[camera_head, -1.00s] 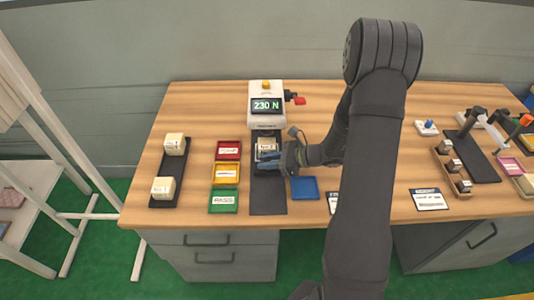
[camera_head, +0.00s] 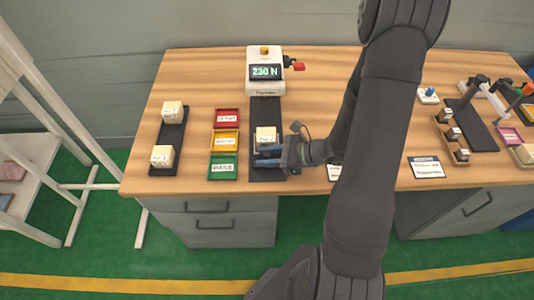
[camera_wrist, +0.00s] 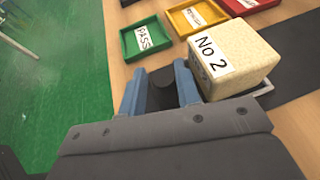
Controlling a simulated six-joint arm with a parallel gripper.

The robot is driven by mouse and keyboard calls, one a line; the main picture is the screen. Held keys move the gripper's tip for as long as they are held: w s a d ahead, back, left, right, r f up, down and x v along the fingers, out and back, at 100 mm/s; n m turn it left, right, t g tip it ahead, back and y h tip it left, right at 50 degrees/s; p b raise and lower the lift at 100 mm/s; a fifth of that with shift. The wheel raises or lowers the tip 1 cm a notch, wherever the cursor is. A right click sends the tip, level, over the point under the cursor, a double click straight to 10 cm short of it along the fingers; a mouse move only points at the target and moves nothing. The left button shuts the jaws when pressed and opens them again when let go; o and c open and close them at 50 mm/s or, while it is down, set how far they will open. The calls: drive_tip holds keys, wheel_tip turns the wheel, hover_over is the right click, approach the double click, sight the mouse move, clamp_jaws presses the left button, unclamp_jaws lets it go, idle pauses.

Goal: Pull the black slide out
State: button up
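The black slide carries a pale foam block marked "No 2" (camera_head: 266,135) and lies in front of the press tester (camera_head: 265,72), clear of its head. In the wrist view the block (camera_wrist: 235,58) sits just right of my fingers, with a thin pale frame edge along its base. My gripper (camera_head: 268,155) reaches in from the right along the block's front side. In the wrist view its two blue fingers (camera_wrist: 160,92) stand apart with a dark curved piece between them, which appears to be the slide's front part. The grip contact is partly hidden.
Red (camera_head: 228,116), yellow (camera_head: 225,141) and green (camera_head: 223,167) trays stand left of the black strip (camera_head: 267,108). A black tray (camera_head: 170,136) with two blocks is further left. A dark rack (camera_head: 470,122) stands right. The table's front edge is close to my gripper.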

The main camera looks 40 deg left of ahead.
idle(0.5)
drive_tip(key=shift+w+d+r, duration=0.25)
drive_tip(key=shift+w+d, duration=0.1)
drive_tip(key=shift+w, duration=0.05)
drive_tip(key=v, duration=1.6)
drive_tip(key=shift+d, duration=0.15)
drive_tip(key=x, duration=1.7)
drive_tip(key=shift+s+a, duration=0.1)
drive_tip(key=shift+a, duration=0.1)
